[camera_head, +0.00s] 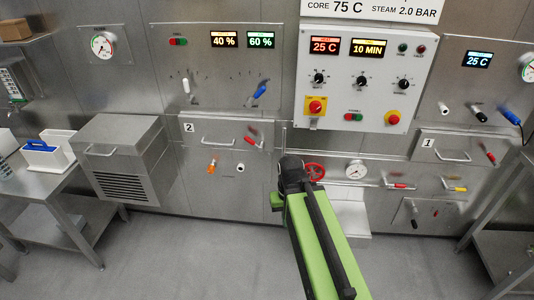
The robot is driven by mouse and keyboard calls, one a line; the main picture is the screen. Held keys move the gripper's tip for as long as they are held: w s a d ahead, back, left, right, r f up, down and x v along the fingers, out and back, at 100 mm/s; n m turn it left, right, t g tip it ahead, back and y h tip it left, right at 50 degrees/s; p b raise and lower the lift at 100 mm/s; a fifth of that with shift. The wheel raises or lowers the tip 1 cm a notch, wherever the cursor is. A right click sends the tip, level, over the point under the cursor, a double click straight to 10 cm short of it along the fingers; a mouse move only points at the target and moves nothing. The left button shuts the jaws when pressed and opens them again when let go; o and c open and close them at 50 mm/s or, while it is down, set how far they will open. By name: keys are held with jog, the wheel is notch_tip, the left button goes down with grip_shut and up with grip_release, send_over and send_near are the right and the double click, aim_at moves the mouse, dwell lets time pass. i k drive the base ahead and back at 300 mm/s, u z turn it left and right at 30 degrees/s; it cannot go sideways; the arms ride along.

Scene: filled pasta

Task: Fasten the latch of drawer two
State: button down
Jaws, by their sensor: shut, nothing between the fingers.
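Drawer two (205,160) is a steel front marked with a "2" label (188,127), left of the middle of the view. It looks closed, with a bar handle (218,142) across it. A small red-tipped lever (255,138) at its right edge looks like its latch; it is tilted, and I cannot tell whether it is fastened.
Below drawer two are an orange-tipped lever (212,166) and a white knob (240,167). A red handwheel (315,171) is just right of my gripper. Drawer one (452,147) is farther right. A steel box unit (122,160) stands left; the floor (190,255) in front is clear.

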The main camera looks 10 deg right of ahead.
aim_at(260, 148)
jog(key=k, duration=0.65)
jog(key=u, duration=0.15)
jog(key=i, duration=0.95)
jog(key=u, duration=4.65)
jog(key=i, duration=0.15)
jog(key=z, duration=0.9)
jog(key=k, duration=1.05)
jog(key=z, duration=0.05)
